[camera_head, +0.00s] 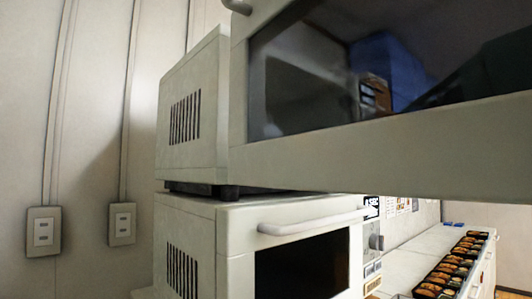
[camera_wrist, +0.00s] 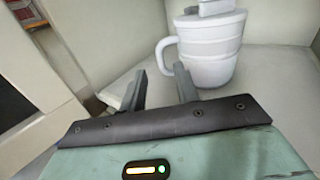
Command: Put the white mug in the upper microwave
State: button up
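The white mug (camera_wrist: 212,52) stands upright in the wrist view on a pale surface, its handle on the left side. A pale piece shows at its top, cut by the frame edge. My gripper (camera_wrist: 160,76) is open, with nothing between its fingers. The mug is just beyond the fingertips, mostly to the right; whether a finger touches it I cannot tell. In the head view, the upper microwave (camera_head: 193,110) sits on the lower one. Its door (camera_head: 370,150) appears swung open toward me, hiding its inside. The mug and gripper are not visible there.
The lower microwave (camera_head: 235,225) looks shut, with a white handle (camera_head: 312,223). Filled bento trays (camera_head: 455,265) line a counter at right. Pale walls rise close behind the mug in the wrist view. Two wall outlets (camera_head: 43,231) (camera_head: 122,224) are at left.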

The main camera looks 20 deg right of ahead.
jog(key=shift+b+v, duration=0.35)
jog(key=shift+v, duration=1.55)
